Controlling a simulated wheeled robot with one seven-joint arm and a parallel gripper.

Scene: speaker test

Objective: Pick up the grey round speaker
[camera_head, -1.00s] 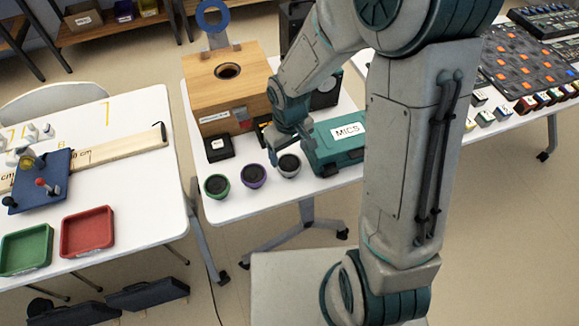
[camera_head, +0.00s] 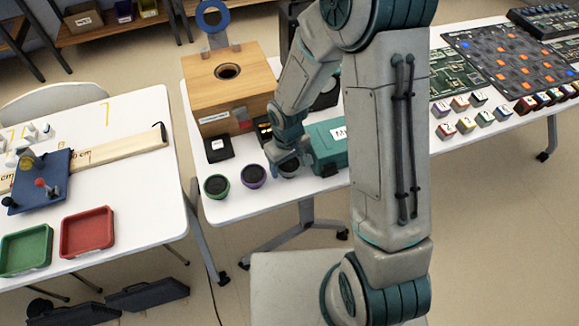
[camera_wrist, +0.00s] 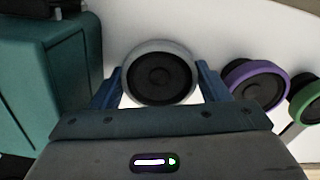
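The grey round speaker (camera_wrist: 160,48) has a grey rim and a dark cone; it stands on the white table. In the wrist view it sits between the two blue fingers of my gripper (camera_wrist: 160,72), with one finger close beside each side. The fingers are spread wide, and I cannot tell whether they touch the rim. In the head view my gripper (camera_head: 286,162) is down over the speaker and hides most of it.
A purple-rimmed speaker (camera_head: 253,176) stands close to the left in the head view, then a green-rimmed one (camera_head: 217,186). A teal case (camera_head: 326,150) is close on the right. A wooden box (camera_head: 220,100) and a small black box (camera_head: 218,149) stand behind.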

